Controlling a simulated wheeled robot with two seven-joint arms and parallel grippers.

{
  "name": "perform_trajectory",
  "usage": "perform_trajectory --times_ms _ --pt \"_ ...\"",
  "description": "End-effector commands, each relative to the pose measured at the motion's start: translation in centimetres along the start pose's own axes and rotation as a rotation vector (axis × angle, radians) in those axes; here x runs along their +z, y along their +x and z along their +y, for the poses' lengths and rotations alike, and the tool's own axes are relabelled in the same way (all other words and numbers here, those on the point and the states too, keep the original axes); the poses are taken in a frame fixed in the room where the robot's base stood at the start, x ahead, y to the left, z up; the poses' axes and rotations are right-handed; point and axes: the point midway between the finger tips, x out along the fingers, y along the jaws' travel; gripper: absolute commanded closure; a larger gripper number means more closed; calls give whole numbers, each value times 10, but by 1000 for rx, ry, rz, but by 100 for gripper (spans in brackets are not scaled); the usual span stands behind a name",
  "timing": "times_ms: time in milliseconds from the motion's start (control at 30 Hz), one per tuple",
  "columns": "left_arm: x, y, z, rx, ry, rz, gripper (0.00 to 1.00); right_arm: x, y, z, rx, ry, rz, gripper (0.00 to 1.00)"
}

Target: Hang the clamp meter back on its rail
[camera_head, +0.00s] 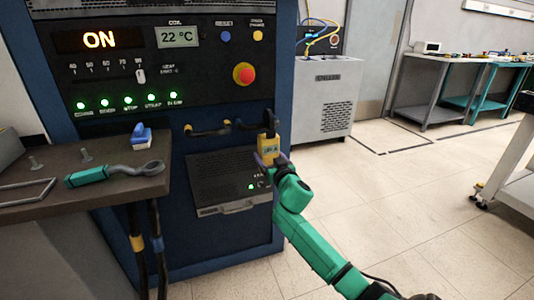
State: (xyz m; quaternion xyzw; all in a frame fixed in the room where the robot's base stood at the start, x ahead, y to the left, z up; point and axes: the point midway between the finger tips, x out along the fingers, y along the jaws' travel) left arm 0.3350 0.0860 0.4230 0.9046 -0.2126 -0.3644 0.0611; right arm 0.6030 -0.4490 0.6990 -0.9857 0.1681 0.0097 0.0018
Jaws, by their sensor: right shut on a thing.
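The yellow clamp meter (268,149) is upright in front of the blue cabinet's front, with its dark jaw (269,121) at the top. My right gripper (270,166) is shut on the lower part of the meter, and its fingers hide part of it. A short dark rail with yellowish parts (207,129) sticks out from the cabinet front. The meter's jaw is at the rail's right end. I cannot tell whether the jaw is around the rail or only in front of it. My left gripper is not in view.
The cabinet panel (150,62) has an ON display and a red button (243,74). A dark bench (110,192) at left holds a teal-handled ring tool (88,176) and a blue-and-white item (141,136). A grey unit (327,100) stands behind.

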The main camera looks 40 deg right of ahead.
Motion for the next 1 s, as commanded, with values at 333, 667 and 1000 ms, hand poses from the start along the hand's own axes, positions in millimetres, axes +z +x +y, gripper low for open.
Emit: perform_trajectory --times_ms 333,667,1000 --pt "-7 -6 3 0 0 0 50 -2 -22 0 0 0 1 93" --pt "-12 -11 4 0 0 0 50 -2 -42 -1 -2 1 2 93" --pt "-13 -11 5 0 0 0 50 -1 -48 0 -1 -1 3 93"
